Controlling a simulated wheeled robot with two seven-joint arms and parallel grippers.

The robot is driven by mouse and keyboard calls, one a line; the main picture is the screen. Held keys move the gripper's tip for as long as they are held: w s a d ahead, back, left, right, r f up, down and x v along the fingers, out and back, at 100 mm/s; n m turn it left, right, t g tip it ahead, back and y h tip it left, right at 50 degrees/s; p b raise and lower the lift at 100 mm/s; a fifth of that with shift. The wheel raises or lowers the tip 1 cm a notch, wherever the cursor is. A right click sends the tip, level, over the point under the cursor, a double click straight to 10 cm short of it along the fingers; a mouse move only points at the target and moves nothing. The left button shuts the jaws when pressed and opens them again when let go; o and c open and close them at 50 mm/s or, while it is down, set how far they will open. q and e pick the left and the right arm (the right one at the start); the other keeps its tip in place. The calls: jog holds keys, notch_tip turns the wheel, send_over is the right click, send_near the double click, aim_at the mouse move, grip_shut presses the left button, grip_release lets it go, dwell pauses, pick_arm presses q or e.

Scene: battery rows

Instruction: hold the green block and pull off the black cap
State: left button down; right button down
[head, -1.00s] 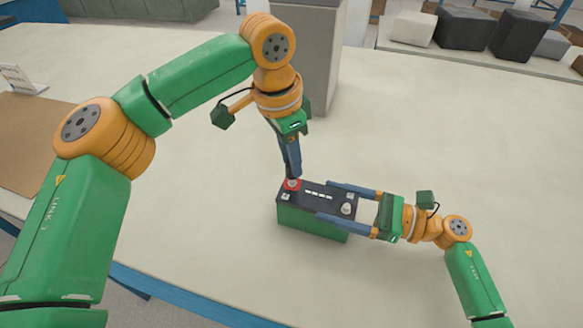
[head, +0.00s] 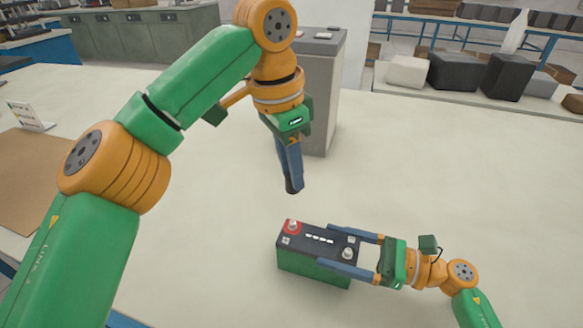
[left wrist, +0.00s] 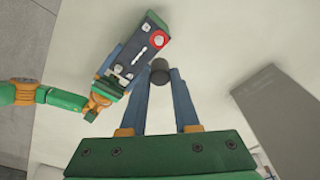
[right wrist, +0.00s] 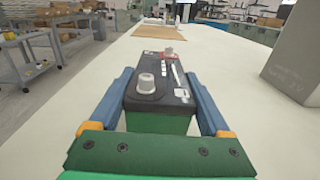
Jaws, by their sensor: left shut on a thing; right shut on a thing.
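The green block (head: 312,268) is a battery with a black top, standing upright on the table. It has a bare post in a red ring (head: 291,227) at one end and another grey post (head: 348,253) at the other. My right gripper (head: 325,245) is shut across the block, one finger along each long side; the right wrist view shows the block (right wrist: 160,123) between the fingers. My left gripper (head: 292,187) is above and apart from the block, pointing down. It is shut on the black cap (left wrist: 160,76), a small dark cylinder between its fingertips.
A tall grey battery-like box (head: 318,90) stands behind my left gripper. Several blocks stand on a back shelf (head: 450,100). The table around the green block is clear.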

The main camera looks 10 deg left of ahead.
dwell(0.7)
grip_release()
jog(key=d, duration=0.4)
jog(key=s+d, duration=0.1)
jog(key=d, duration=0.3)
jog(key=s+d, duration=0.1)
jog(key=d, duration=0.3)
